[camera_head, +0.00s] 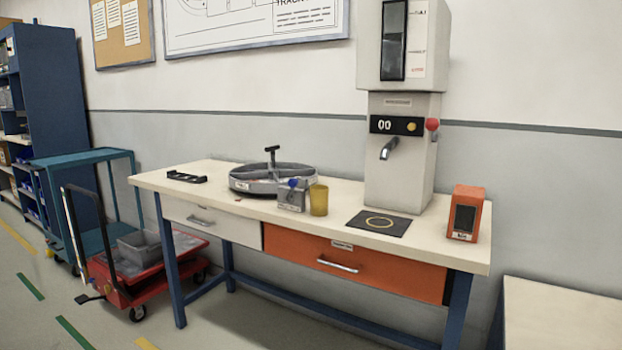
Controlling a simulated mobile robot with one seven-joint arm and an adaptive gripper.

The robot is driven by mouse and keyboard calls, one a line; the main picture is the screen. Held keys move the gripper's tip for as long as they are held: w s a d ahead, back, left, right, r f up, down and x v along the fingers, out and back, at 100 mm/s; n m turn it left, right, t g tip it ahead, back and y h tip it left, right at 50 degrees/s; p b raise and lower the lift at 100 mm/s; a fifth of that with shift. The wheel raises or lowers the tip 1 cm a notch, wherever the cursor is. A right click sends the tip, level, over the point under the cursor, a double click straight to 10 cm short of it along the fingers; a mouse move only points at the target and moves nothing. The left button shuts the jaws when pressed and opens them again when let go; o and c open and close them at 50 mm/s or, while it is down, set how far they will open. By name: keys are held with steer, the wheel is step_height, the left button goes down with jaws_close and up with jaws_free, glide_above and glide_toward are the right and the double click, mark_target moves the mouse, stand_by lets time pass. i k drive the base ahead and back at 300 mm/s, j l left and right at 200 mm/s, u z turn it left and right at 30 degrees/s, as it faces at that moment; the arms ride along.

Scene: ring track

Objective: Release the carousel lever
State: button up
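The carousel (256,186) is a round grey tray with raised dividers, standing on the workbench left of its middle. A dark T-shaped post (272,156) rises from its centre. A small grey box (291,199) stands against the carousel's front right edge. A lever with a blue knob (292,183) shows at the top of this box; its exact position is too small to tell. No part of my gripper shows in this view.
The workbench (335,194) also holds a yellow cup (318,200), a dispenser (399,148) above a black mat (380,222), an orange device (466,213) and a black holder (187,177). A red cart (132,278) stands left. Floor in front looks clear.

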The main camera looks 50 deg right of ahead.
mark_target(294, 181)
steer(key=z, duration=1.2)
